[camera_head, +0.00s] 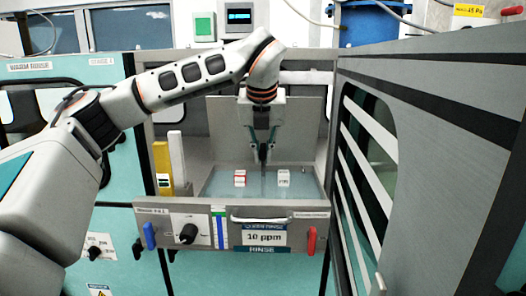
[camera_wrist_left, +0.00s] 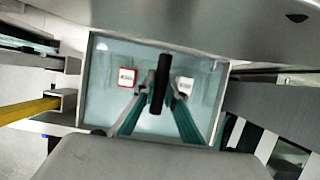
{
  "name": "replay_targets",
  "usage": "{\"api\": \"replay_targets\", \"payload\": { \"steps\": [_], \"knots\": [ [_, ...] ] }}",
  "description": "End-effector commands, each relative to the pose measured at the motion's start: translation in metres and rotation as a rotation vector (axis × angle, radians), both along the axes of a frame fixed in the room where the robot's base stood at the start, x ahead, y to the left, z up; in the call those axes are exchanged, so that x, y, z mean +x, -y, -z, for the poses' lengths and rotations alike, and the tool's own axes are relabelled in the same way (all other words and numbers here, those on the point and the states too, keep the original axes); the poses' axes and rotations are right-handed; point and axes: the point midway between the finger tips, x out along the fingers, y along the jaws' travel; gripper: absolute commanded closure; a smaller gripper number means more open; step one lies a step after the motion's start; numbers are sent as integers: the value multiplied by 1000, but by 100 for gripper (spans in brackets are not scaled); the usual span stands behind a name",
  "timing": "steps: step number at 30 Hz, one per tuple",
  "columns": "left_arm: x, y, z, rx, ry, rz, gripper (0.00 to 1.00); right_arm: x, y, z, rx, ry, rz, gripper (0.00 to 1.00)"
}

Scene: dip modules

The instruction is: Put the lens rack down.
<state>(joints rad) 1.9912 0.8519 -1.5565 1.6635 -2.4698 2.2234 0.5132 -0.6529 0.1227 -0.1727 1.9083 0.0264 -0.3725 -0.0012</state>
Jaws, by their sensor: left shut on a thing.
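My left gripper (camera_head: 263,150) comes down over the open rinse tank (camera_head: 215,190). In the left wrist view its fingers (camera_wrist_left: 159,95) are closed on a dark bar (camera_wrist_left: 159,82), which looks like the handle of the lens rack. A thin upright part (camera_head: 263,178) runs down from the fingers into the tank; the rest of the rack is hard to make out. A red-edged white block (camera_head: 240,178) is left of it and a plain white block (camera_head: 284,178) right of it. I cannot tell whether these belong to the rack. My right gripper is not in view.
The tank's front panel carries a "10 ppm" label (camera_head: 263,235), a black knob (camera_head: 188,233) and a red handle (camera_head: 311,240). A yellow post (camera_head: 162,165) stands left of the tank. A grey slatted cabinet (camera_head: 430,170) closes off the right side.

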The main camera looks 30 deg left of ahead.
Motion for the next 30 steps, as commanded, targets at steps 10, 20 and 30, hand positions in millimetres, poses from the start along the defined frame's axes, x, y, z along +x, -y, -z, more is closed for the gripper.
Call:
{"api": "replay_targets", "payload": {
  "steps": [10,20,30],
  "knots": [
    [0,0,1,-1,5,0,100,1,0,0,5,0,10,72],
    [0,0,4,0,1,0,72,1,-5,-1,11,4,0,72],
    [-2,2,-7,-1,5,0,72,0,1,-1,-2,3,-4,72]
  ]
}}
